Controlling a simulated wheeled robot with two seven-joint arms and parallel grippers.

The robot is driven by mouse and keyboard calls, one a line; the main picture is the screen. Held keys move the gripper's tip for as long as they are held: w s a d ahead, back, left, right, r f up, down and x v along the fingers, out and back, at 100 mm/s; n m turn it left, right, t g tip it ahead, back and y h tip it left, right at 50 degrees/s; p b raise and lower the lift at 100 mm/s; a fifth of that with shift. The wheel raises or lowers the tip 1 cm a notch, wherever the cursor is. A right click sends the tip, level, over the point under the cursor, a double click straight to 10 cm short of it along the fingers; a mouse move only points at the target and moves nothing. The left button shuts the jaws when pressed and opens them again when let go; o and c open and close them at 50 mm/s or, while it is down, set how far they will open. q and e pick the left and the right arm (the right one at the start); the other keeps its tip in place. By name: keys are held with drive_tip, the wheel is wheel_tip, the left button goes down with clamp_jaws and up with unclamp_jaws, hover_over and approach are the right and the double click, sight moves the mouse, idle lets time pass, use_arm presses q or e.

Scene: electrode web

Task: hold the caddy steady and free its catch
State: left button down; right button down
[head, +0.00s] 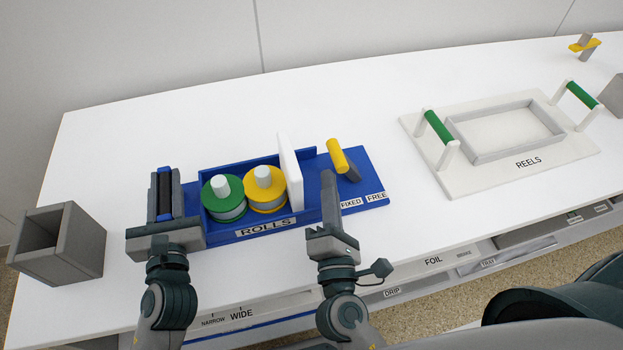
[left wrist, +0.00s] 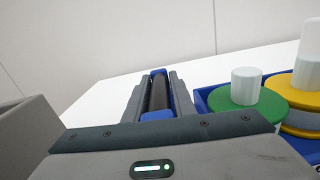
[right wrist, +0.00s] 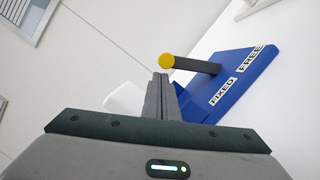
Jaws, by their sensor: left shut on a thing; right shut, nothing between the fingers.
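The blue caddy (head: 318,180) labelled ROLLS stands on the white table. It holds a green roll (head: 222,200) and a yellow roll (head: 265,192), with a white upright plate (head: 290,170) to their right. The catch, a dark lever with a yellow grip (head: 337,157), leans at the caddy's right end behind the FIXED and FREE labels; it also shows in the right wrist view (right wrist: 190,65). My left gripper (head: 164,195) is shut on the dark handle (left wrist: 158,95) at the caddy's left end. My right gripper (head: 329,200) is shut and empty, in front of the lever and apart from it.
A grey open box (head: 60,240) stands at the table's left edge. A white REELS tray (head: 440,185) with green handles lies to the right. Labelled shelves run below the front edge. The table behind the caddy is clear.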

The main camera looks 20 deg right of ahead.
drive_tip(key=shift+w+d, duration=0.1)
drive_tip(key=shift+w, duration=0.4)
drive_tip(key=shift+d+r+m, duration=0.35)
drive_tip(key=shift+m, duration=0.15)
drive_tip(key=shift+d+r+m, duration=0.3)
drive_tip(key=d+r, duration=0.2)
drive_tip(key=d, duration=0.7)
idle(0.5)
drive_tip(key=shift+w, duration=0.1)
idle(0.5)
